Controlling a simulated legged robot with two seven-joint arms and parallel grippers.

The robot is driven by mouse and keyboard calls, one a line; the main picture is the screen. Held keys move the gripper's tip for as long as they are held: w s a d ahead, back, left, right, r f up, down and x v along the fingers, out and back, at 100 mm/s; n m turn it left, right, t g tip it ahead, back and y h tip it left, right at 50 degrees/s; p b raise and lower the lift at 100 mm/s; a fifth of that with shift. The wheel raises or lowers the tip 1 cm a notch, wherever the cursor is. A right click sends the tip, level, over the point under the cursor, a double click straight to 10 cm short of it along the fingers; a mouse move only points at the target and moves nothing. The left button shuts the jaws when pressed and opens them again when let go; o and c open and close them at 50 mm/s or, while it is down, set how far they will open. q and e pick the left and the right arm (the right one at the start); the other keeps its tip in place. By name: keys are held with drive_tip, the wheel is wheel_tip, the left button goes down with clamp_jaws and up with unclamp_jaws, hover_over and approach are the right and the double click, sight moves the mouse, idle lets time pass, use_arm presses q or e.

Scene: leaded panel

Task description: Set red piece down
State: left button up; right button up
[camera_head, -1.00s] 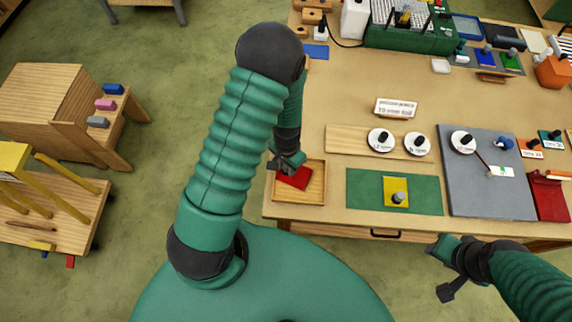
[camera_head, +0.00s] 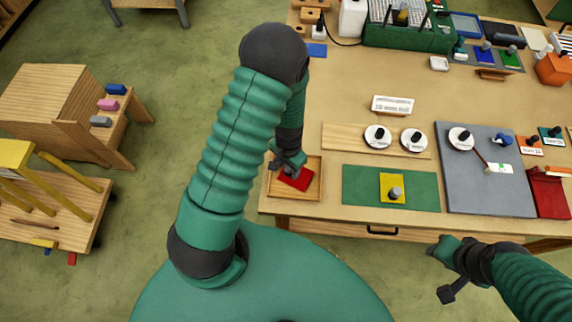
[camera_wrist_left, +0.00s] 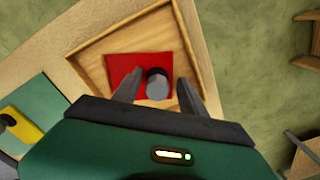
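The red piece (camera_head: 297,181) lies flat in a small wooden tray (camera_head: 313,173) at the table's near left corner. In the left wrist view the red piece (camera_wrist_left: 122,66) is a flat sheet with a grey cylindrical knob (camera_wrist_left: 157,84) standing on it. My left gripper (camera_wrist_left: 160,80) is open, with one finger on each side of the knob and a visible gap to it on both sides. In the head view my left gripper (camera_head: 286,163) is over the tray and partly covers the piece. My right gripper (camera_head: 449,268) is open and empty off the table's front edge.
A green mat (camera_head: 360,185) with a yellow knobbed piece (camera_head: 392,188) lies right of the tray. A grey board (camera_head: 490,190) and a red pouch (camera_head: 550,195) are farther right. A wooden strip (camera_head: 350,138) with round white pieces lies behind.

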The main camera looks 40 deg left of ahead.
use_arm(q)
drive_tip(key=shift+w+d+r, duration=0.1)
drive_tip(key=shift+d, duration=0.4)
drive_tip(key=shift+d+r, duration=0.1)
drive_tip(key=shift+r, duration=0.1)
drive_tip(key=r, duration=0.2)
drive_tip(key=a+r, duration=0.1)
drive_tip(key=r, duration=0.3)
drive_tip(key=shift+w+a+r, duration=0.1)
drive_tip(key=shift+a+r, duration=0.1)
drive_tip(key=shift+a, duration=0.2)
wheel_tip(320, 180, up, 4)
drive_tip(key=shift+f+b, duration=0.1)
drive_tip(key=shift+b, duration=0.25)
drive_tip(key=s+d+r+n+t, duration=0.1)
drive_tip(key=s+d+r+t, duration=0.2)
drive_tip(key=s+d+r, duration=0.35)
wheel_tip(320, 180, down, 6)
drive_tip(key=w+d+b, duration=0.1)
drive_tip(key=w+b, duration=0.1)
drive_tip(key=b, duration=0.5)
drive_tip(key=shift+w+d, duration=0.15)
drive_tip(key=shift+d, duration=0.2)
use_arm(e)
drive_tip(key=s+x, duration=0.1)
drive_tip(key=x, duration=0.6)
drive_tip(key=shift+s+d+f, duration=0.25)
drive_tip(key=shift+d+f, duration=0.1)
drive_tip(key=shift+f, duration=0.25)
